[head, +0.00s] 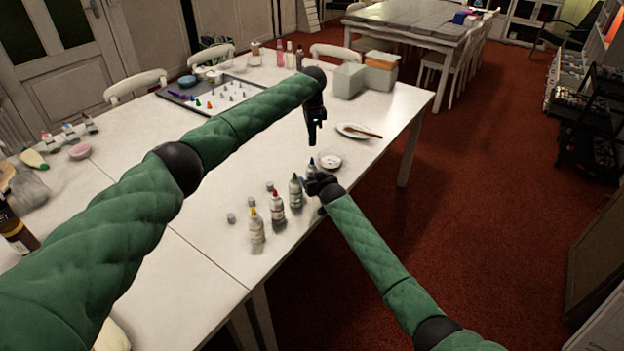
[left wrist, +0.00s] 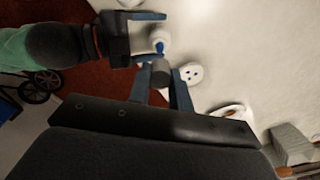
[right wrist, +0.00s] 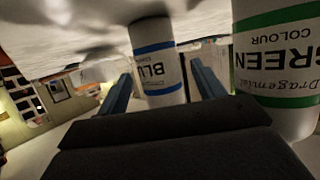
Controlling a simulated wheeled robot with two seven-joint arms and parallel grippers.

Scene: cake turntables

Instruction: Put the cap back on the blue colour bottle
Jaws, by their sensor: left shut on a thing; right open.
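The blue colour bottle (head: 311,168) stands upright on the white table, its pointed blue tip bare. In the right wrist view its blue-banded label (right wrist: 157,65) shows between the fingers of my right gripper (right wrist: 162,88), which is open around it. My left gripper (head: 315,138) is above and beyond the bottle in the head view. In the left wrist view, my left gripper (left wrist: 160,84) is shut on a small grey cap (left wrist: 158,74). The cap appears close to the blue tip (left wrist: 159,47) there; the exact gap cannot be told.
The green bottle (head: 295,190) stands close beside the blue one, with red (head: 277,207) and yellow (head: 256,226) bottles nearer. Several loose grey caps (head: 231,218) lie left of them.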

